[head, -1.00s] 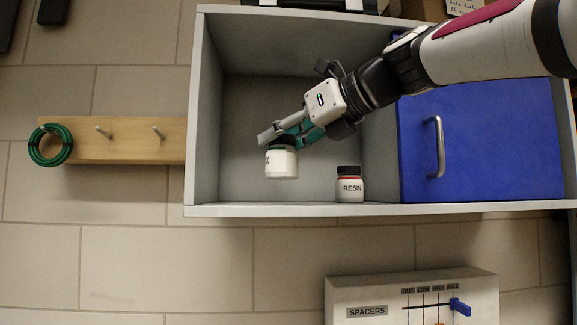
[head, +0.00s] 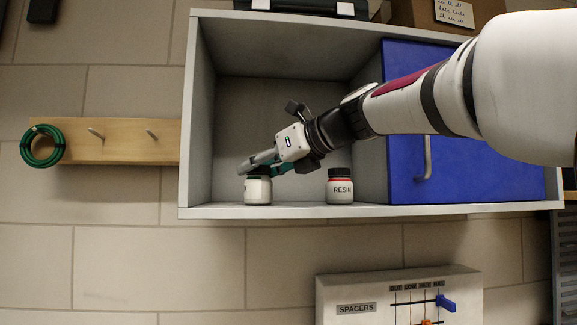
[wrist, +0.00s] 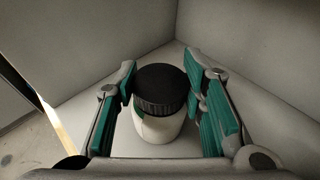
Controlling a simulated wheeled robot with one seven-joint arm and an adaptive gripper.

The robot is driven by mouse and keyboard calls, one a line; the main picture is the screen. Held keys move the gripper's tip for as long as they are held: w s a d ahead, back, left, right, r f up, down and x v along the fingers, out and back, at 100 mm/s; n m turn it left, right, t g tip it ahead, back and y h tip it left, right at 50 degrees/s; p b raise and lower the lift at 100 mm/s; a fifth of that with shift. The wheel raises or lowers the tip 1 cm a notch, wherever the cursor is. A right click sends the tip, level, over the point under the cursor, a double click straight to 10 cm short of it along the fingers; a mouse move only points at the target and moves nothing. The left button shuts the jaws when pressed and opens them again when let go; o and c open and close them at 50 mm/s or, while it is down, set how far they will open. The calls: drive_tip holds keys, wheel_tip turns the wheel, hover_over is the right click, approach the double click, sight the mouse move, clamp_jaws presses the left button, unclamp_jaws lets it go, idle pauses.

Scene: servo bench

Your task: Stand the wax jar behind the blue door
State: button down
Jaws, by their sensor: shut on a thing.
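The wax jar (head: 258,191), white with a dark lid, is at the left of the cabinet's open bay, its base at or just above the bay floor. Its label is mostly hidden now. My gripper (head: 260,166) is shut on it from above. In the wrist view the jar's black lid (wrist: 160,90) sits between the green finger pads, with a bit of green at its side. The blue door (head: 480,175) is shut over the right part of the cabinet. Its upright bar handle (head: 427,160) is partly behind my arm. The space behind the door is hidden.
A resin jar (head: 340,188) with a black lid and red band stands right of the wax jar. The grey cabinet (head: 300,211) has side walls and a front edge. A peg rail (head: 110,142) with a green coil is at left; a spacers panel (head: 350,285) is below.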

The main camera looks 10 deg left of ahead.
drive_tip(key=c, duration=1)
unclamp_jaws()
drive_tip(key=shift+f, duration=0.1)
drive_tip(key=shift+c, duration=0.2)
drive_tip(key=shift+d+r, duration=0.15)
drive_tip(key=shift+r, duration=0.05)
drive_tip(key=b+v, duration=0.1)
drive_tip(key=v, duration=1)
drive_tip(key=shift+s+d, duration=0.25)
drive_tip(key=shift+d, duration=0.05)
drive_tip(key=shift+r, duration=0.1)
